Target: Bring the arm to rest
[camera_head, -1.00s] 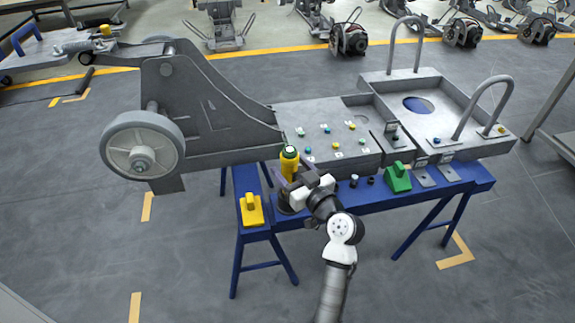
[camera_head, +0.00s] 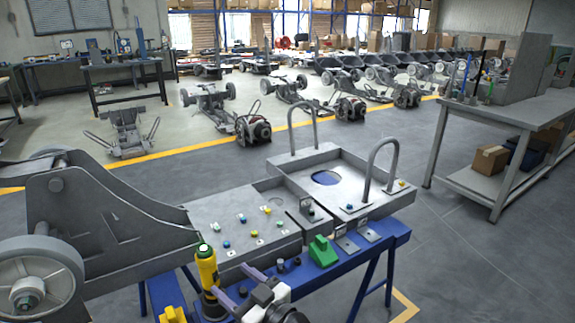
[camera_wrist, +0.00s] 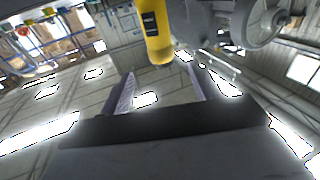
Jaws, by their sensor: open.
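My gripper (camera_head: 229,278) is at the bottom of the head view, with its two purple-grey fingers spread and nothing between them. A yellow and black upright tool with a green top (camera_head: 207,268) stands just left of the fingertips on the blue stand (camera_head: 345,262). In the wrist view my gripper (camera_wrist: 160,72) shows both fingers apart, and the yellow tool (camera_wrist: 152,32) is beyond the fingertips with a visible gap. Most of my arm is below the head view's edge.
The grey chassis (camera_head: 115,220) with its wheel (camera_head: 40,280) fills the left. Its tray with two hoop handles (camera_head: 335,175) is behind. A green block (camera_head: 322,251) and a yellow block (camera_head: 173,315) sit on the stand. A grey workbench (camera_head: 510,115) stands at right; floor between is clear.

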